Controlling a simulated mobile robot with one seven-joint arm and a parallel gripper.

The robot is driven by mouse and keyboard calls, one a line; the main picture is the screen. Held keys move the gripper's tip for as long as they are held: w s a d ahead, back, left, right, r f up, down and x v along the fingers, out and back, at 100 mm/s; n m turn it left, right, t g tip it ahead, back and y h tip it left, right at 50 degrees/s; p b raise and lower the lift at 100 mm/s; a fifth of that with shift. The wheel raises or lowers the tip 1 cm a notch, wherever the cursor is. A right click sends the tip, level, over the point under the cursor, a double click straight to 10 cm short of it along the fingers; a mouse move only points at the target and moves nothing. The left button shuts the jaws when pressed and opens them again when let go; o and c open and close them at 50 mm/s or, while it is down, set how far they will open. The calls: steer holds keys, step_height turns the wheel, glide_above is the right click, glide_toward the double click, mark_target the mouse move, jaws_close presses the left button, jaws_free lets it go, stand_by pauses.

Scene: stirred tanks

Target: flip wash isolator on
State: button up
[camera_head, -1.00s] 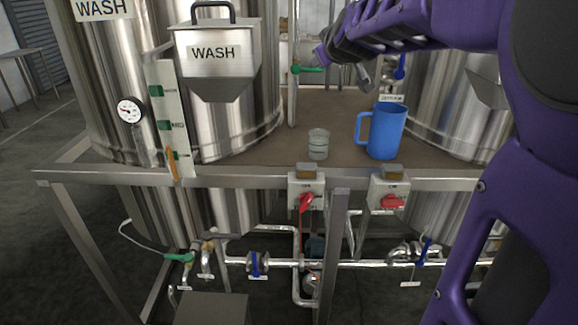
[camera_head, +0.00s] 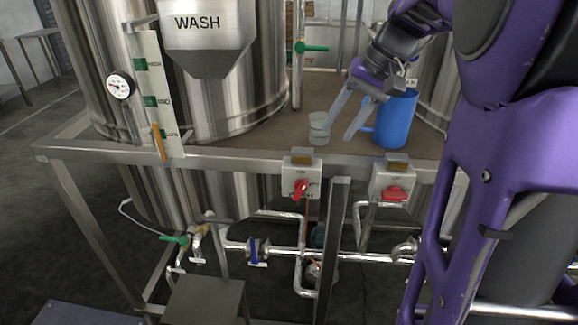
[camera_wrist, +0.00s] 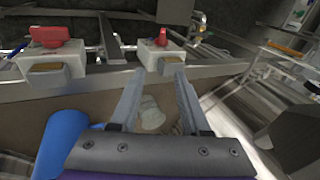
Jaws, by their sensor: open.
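Two grey isolator boxes with red rotary handles are fixed to the table's front rail. The left box (camera_head: 301,178) is nearer the tank labelled WASH (camera_head: 197,23), and its red handle (camera_head: 301,189) stands steeply tilted. The right box (camera_head: 393,183) has its red handle (camera_head: 394,193) lying level. Their small labels are unreadable. In the wrist view the order is reversed: the left box (camera_wrist: 161,64) is ahead of the fingertips and the other box (camera_wrist: 52,73) is at left. My gripper (camera_head: 341,126) is open and empty above the table, behind the left box and apart from it.
A clear glass (camera_head: 319,129) stands beside my fingers; it also shows between them in the wrist view (camera_wrist: 152,113). A blue jug (camera_head: 397,120) stands close to the right of my gripper. Pipes and valves, one with a blue handle (camera_head: 254,251), run below the table.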

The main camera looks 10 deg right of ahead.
mark_target(306, 182)
steer(key=shift+g+y, duration=0.3)
steer(key=b+x, duration=0.1)
steer(key=x, duration=0.4)
steer(key=s+b+x, duration=0.1)
steer(key=x, duration=0.5)
steer(key=b+x, duration=0.1)
steer(key=x, duration=0.5)
steer(key=shift+s+a+f, duration=0.15)
steer(key=shift+f, duration=0.05)
steer(key=shift+c, duration=0.3)
jaws_close()
